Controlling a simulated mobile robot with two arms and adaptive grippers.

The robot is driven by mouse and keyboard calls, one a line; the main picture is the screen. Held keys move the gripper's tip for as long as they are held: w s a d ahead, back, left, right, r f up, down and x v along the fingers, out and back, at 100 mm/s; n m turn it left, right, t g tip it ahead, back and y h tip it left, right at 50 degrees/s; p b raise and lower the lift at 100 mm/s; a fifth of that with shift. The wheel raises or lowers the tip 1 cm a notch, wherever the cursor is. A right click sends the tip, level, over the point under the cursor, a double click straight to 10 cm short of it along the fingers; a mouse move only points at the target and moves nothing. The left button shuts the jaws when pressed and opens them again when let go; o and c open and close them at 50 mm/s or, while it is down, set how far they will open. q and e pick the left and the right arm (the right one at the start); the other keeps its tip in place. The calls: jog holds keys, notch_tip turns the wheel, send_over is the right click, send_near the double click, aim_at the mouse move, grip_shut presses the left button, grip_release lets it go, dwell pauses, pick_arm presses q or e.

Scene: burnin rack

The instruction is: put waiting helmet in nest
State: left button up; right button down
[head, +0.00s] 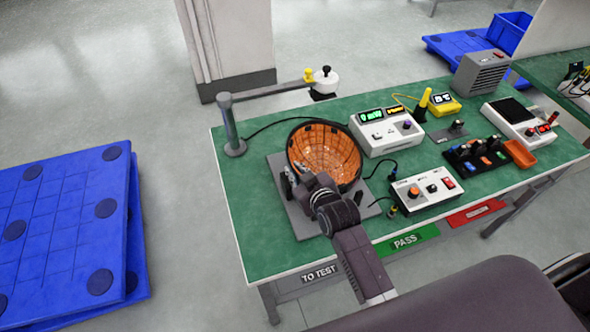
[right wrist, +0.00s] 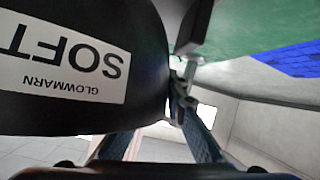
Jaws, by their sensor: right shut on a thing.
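The helmet (head: 322,145) is a dark bowl-shaped shell with an orange gridded inside, its open side facing up toward the head camera. It is over the grey plate (head: 303,225) on the green bench; I cannot tell whether it touches the plate. Any nest under the helmet is hidden. My right gripper (head: 290,183) is at the helmet's near left rim, shut on it, its fingertips partly hidden by the wrist. In the right wrist view the helmet's black shell with an upside-down white "SOFT" label (right wrist: 65,68) fills the left, beside the gripper (right wrist: 182,105). My left gripper is out of view.
A post with a swing arm (head: 232,125) stands at the bench's back left. White instrument boxes (head: 385,135) and (head: 425,190) stand right of the helmet. "TO TEST" and "PASS" (head: 405,241) labels mark the front edge. Blue pallets (head: 65,215) lie on the floor at left.

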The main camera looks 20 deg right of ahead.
jog(key=shift+f, duration=0.45)
jog(key=c, duration=1.9)
grip_release()
jog(key=shift+f, duration=0.1)
jog(key=shift+c, duration=0.2)
jog(key=shift+r, duration=0.25)
jog(key=a+b+v, duration=0.1)
jog(key=v, duration=1.1)
jog(key=shift+d+r, duration=0.35)
jog(key=shift+d, duration=0.2)
